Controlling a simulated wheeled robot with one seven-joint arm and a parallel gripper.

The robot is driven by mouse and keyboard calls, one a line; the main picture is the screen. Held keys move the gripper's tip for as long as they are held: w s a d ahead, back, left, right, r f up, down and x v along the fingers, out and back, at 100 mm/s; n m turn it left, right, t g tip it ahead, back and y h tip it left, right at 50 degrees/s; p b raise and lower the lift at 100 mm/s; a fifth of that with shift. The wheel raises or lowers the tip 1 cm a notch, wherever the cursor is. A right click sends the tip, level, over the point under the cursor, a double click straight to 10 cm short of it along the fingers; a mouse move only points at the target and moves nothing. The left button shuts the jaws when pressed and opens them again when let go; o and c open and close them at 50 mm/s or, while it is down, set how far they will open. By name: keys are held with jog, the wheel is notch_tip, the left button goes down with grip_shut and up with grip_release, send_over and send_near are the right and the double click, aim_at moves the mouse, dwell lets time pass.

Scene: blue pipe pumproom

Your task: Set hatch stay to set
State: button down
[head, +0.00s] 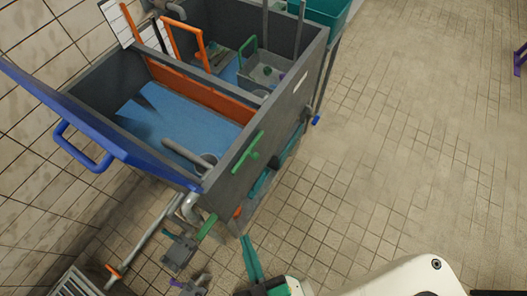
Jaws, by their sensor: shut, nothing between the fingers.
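A grey open-topped tank (272,113) stands left of centre in the head view. A blue hatch lid (100,125) with a blue loop handle (75,150) stands raised on its left side. No part is clearly identifiable as the hatch stay. A green lever (252,151) sits on the tank's near side wall and could be part of it, but I cannot tell. My gripper (248,246) is at the bottom centre, its teal fingers close together and pointing up the picture. It is shut and empty, below the tank's near corner, apart from the green lever.
An orange divider (200,92) crosses the tank, with orange handles (187,42) beyond. A pipe with valves (187,207) runs below the near corner. A teal bin (320,12) stands behind. The tiled floor (420,120) to the right is mostly clear.

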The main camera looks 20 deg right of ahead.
jog(key=w+d+n+t, duration=0.45)
jog(key=w+n, duration=0.25)
jog(key=n, duration=0.3)
jog(key=n+y, duration=0.9)
jog(key=n, duration=1.3)
send_near(252, 155)
notch_tip(252, 155, down, 3)
jog(key=a, duration=0.2)
jog(key=w+d+f+n+g+y, duration=0.2)
jog(key=d+f+n+g+y, duration=0.2)
jog(key=d+n, duration=0.5)
jog(key=shift+w+n, duration=0.3)
jog(key=shift+n, duration=0.3)
jog(key=w+a+r, duration=0.6)
jog(key=w, duration=0.1)
jog(key=shift+w+r, duration=0.15)
jog(key=shift+w, duration=0.15)
